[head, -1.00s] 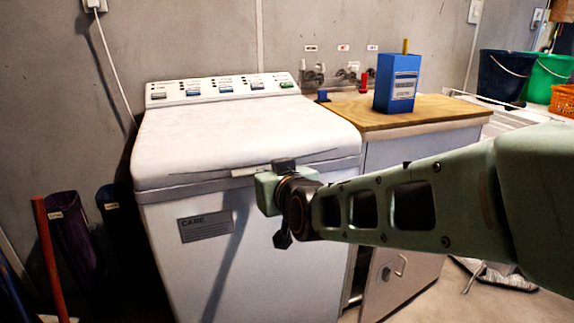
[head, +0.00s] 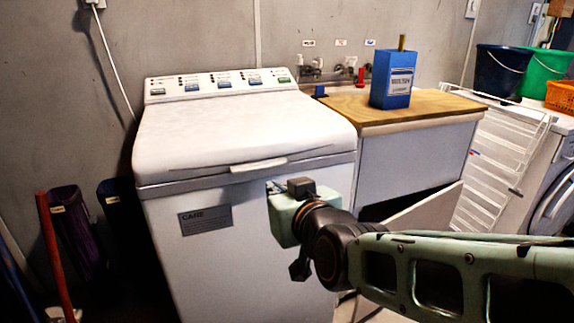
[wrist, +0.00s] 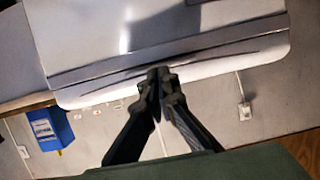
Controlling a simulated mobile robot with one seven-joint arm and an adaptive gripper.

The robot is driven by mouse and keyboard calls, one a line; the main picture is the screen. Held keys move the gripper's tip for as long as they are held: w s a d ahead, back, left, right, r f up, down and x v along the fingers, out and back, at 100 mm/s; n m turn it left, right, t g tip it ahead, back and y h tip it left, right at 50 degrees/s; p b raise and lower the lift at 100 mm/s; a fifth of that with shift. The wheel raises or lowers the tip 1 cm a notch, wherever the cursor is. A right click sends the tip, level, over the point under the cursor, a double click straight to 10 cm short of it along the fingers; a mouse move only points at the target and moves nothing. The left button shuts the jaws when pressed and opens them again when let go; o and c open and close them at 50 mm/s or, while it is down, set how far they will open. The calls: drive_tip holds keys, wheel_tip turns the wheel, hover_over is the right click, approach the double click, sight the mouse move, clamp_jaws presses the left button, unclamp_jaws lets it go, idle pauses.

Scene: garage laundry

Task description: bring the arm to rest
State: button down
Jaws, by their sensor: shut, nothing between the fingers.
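My gripper (wrist: 160,76) is shut and empty, its two dark fingers meeting at the tips in the wrist view. In the head view my green wrist is in front of the white washer (head: 235,255), at its front right edge, and the fingers are mostly hidden behind it. My arm reaches in from the lower right. In the wrist view the washer lid (wrist: 200,62) appears upside down beyond the fingertips; I cannot tell how far off it is.
A blue box (head: 392,80) stands on the wooden counter (head: 440,105) right of the washer. A cabinet door (head: 425,215) hangs open below it. A white drying rack (head: 490,165) is at the right, with buckets (head: 503,72) behind. Dark tubes (head: 75,230) stand at the left.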

drive_tip(key=s+d+f+m+g+h, duration=0.2)
drive_tip(key=s+d+f+g+h, duration=0.15)
drive_tip(key=s+d, duration=0.5)
drive_tip(key=s+d+f+m+g+h, duration=0.2)
drive_tip(key=s+d+f+g, duration=0.15)
drive_tip(key=s+d, duration=0.5)
wheel_tip(320, 180, up, 38)
drive_tip(key=p, duration=3.8)
drive_tip(key=shift+s+d+g+p, duration=0.15)
drive_tip(key=shift+d+g+p, duration=0.25)
drive_tip(key=shift+d, duration=0.05)
